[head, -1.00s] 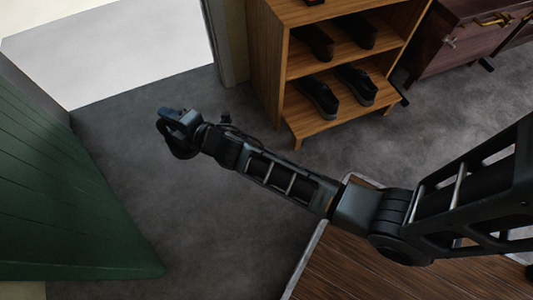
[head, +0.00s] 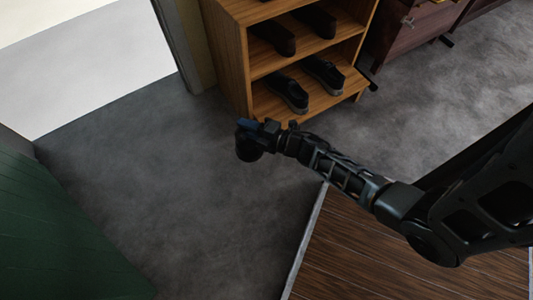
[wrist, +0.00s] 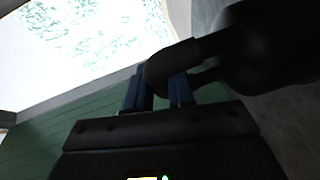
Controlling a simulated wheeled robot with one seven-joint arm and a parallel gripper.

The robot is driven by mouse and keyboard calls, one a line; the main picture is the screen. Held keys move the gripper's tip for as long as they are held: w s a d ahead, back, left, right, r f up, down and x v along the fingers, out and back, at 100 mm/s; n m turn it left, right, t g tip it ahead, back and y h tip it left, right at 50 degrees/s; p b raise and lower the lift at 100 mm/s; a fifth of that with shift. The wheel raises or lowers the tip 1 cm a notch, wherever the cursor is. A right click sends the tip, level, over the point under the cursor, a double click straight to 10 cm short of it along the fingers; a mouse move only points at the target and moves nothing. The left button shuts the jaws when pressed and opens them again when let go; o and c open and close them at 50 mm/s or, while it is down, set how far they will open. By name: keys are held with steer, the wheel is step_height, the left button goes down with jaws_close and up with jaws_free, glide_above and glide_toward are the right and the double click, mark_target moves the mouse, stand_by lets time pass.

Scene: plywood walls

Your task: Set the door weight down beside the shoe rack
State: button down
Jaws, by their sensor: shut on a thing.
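My gripper (head: 256,127) is shut on the door weight (head: 247,150), a dark rounded thing that hangs at the arm's end in the head view. In the wrist view, the blue fingertips (wrist: 158,90) close around the loop handle of the black door weight (wrist: 275,45), whose body extends to the right. The wooden shoe rack (head: 230,65) stands at the top middle of the head view, with dark shoes on its shelves. My gripper is in front of the rack's lower left corner. Whether the weight touches the floor cannot be told.
The grey floor (head: 150,180) is clear left of my gripper. A green door (head: 60,240) is at the lower left, by a bright doorway (head: 90,70). A dark cabinet (head: 410,40) stands right of the rack. A brown wood surface with a pale edge (head: 400,270) is in front.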

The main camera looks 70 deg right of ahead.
mark_target(261, 153)
steer(key=s+d+f, duration=0.1)
steer(key=s+f, duration=0.2)
steer(key=s, duration=0.6)
steer(key=s+d+f, duration=0.2)
steer(key=s, duration=0.7)
steer(key=w+a+f+b, duration=0.1)
steer(key=w+f, duration=0.1)
steer(key=w, duration=0.1)
steer(key=w+a+f+b, duration=0.1)
steer(key=w+f+b, duration=0.1)
steer(key=w, duration=0.2)
steer(key=w+a+f+b, duration=0.1)
steer(key=w+f, duration=0.2)
steer(key=w, duration=0.1)
steer(key=shift+w+a, duration=0.1)
steer(key=shift+a, duration=0.25)
step_height(261, 153, down, 4)
steer(key=b, duration=0.3)
steer(key=c, duration=1)
jaws_free()
steer(key=shift+f, duration=0.3)
steer(key=shift+o, duration=0.2)
steer(key=shift+a, duration=0.1)
steer(key=shift+r, duration=0.1)
